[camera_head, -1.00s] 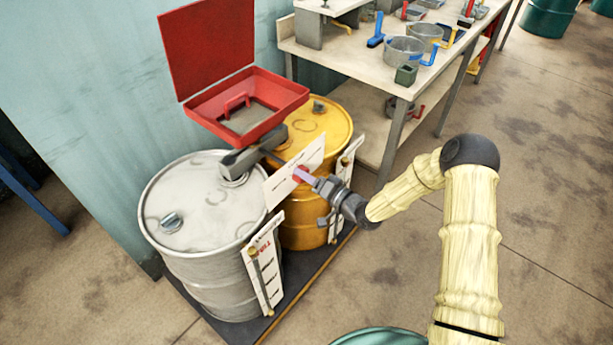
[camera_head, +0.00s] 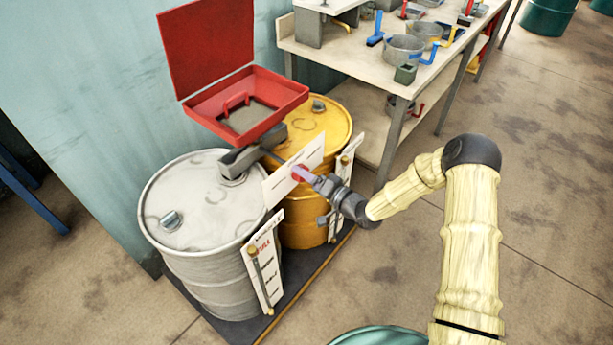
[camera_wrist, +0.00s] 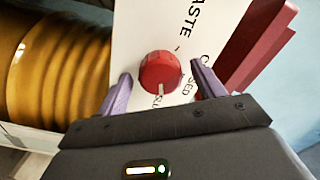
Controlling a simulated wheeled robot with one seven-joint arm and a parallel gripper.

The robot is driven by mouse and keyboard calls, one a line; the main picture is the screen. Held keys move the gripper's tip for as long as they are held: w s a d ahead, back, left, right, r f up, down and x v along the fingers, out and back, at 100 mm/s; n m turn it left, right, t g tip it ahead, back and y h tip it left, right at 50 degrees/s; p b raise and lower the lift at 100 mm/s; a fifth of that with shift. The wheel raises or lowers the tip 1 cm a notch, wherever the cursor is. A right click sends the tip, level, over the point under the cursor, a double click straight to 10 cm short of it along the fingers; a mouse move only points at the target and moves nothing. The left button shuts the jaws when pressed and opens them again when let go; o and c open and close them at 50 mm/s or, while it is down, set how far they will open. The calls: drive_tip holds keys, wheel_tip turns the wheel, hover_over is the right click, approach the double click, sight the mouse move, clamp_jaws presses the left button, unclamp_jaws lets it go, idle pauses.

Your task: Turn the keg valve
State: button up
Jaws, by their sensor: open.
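The keg valve is a round red knob (camera_wrist: 161,72) on a white panel (camera_wrist: 140,32). The panel bears the printed words "WASTE" and "CLOSED" and a third word partly hidden. In the head view the red knob (camera_head: 300,172) shows at the front of the panel (camera_head: 280,184), between the two drums. My gripper (camera_wrist: 160,88) is open, with one purple finger on each side of the knob. Gaps show between the fingers and the knob in the wrist view. In the head view my gripper (camera_head: 310,178) reaches the panel from the right.
A grey drum (camera_head: 195,215) and a yellow drum (camera_head: 318,125) stand on a dark platform (camera_head: 300,290). An open red tray (camera_head: 275,85) sits above them. Gauge boards hang on the drums' fronts. A workbench (camera_head: 340,60) holds pots.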

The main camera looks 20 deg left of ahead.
drive_tip(key=v, duration=1.7)
drive_tip(key=shift+d, duration=0.2)
drive_tip(key=shift+s+f, duration=0.1)
drive_tip(key=d+r+n+h, duration=0.1)
drive_tip(key=d+r+h, duration=0.2)
drive_tip(key=d+h, duration=1.05)
drive_tip(key=s+d+r+m+g+h, duration=0.35)
drive_tip(key=s+r, duration=0.65)
drive_tip(key=s, duration=0.4)
wheel_tip(320, 180, up, 16)
drive_tip(key=p, duration=1.6)
drive_tip(key=shift+w+d+f+n+g, duration=0.25)
drive_tip(key=shift+n+g, duration=0.1)
drive_tip(key=shift+n, duration=0.1)
